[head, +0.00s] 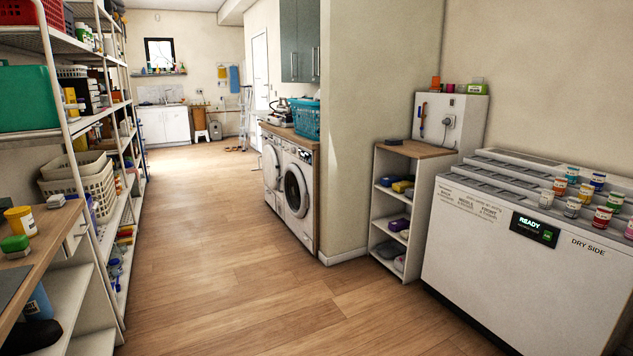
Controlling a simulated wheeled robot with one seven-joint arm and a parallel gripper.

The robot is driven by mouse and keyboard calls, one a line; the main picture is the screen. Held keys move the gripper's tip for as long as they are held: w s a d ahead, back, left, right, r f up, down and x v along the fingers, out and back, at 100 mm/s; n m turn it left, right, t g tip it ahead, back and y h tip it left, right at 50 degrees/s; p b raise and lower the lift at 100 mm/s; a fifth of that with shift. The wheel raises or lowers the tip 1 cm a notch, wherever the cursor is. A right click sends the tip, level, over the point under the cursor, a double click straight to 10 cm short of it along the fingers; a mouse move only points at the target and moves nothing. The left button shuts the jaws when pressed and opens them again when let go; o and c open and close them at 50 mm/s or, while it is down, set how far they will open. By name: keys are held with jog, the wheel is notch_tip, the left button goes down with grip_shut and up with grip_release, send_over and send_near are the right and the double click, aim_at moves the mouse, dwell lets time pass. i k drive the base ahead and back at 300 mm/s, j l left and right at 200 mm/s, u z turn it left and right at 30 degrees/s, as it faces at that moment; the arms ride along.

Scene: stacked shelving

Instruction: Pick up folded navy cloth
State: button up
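A small open white shelf unit (371,225) with a wooden top stands right of centre, against the end of the partition wall. Small folded cloth-like items lie on its shelves. On its upper shelf a dark blue item (388,180) lies beside a yellow one (402,186); the dark blue one may be the folded navy cloth, but it is too small to be sure. A purple item (398,225) lies on the middle shelf. Greyish items (389,249) lie on the bottom shelf, partly in shadow. My gripper is not in view.
A white machine (500,260) with paint-like jars on top stands at right, close to the shelf unit. Tall stacked shelving (62,110) and a wooden worktop (40,245) line the left. Washing machines (297,190) stand mid-room. The wooden floor (215,270) between is clear.

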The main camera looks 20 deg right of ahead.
aim_at(392, 141)
jog(key=i, duration=2.9)
